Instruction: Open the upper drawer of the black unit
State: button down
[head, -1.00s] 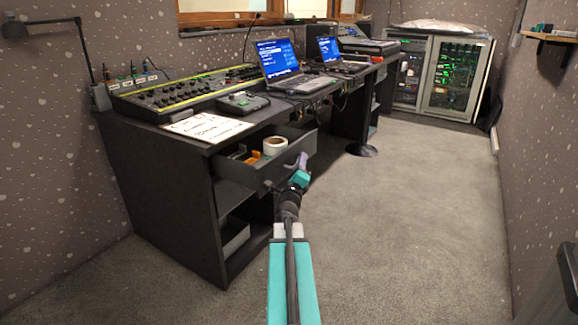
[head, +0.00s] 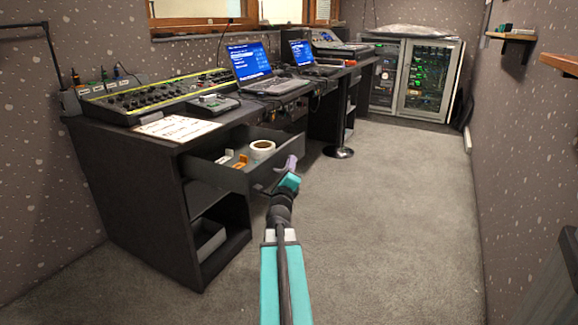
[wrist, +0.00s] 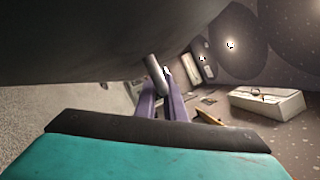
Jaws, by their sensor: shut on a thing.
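The black unit (head: 130,195) is a desk with open shelves on the left in the head view. Its upper drawer (head: 262,181) stands well out from the desk, with its inside showing from above. My gripper (head: 289,168) is at the drawer's front, its purple fingers partly hidden by the teal wrist. In the wrist view my gripper (wrist: 158,88) is shut on a grey bar-like handle (wrist: 155,72), which passes between the purple fingertips.
A white tape roll (head: 262,149) and small orange and white items lie in the drawer. A grey bin (head: 208,237) sits on the lower shelf. A mixing console (head: 150,95) and laptops (head: 250,70) stand on top. The carpet (head: 400,220) to the right is clear.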

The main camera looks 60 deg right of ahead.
jog(key=c, duration=2.1)
grip_release()
jog(key=shift+w+r, duration=0.1)
jog(key=shift+a, duration=0.1)
jog(key=shift+w, duration=0.1)
jog(key=shift+a, duration=0.1)
jog(key=p+v, duration=0.2)
jog(key=shift+s+a, duration=0.2)
jog(key=shift+a, duration=0.1)
jog(key=p, duration=0.4)
jog(key=shift+s+a+f, duration=0.2)
jog(key=shift+a+f, duration=0.05)
jog(key=shift+a, duration=0.05)
jog(key=p+v, duration=0.2)
jog(key=p, duration=0.5)
jog(key=shift+r, duration=0.15)
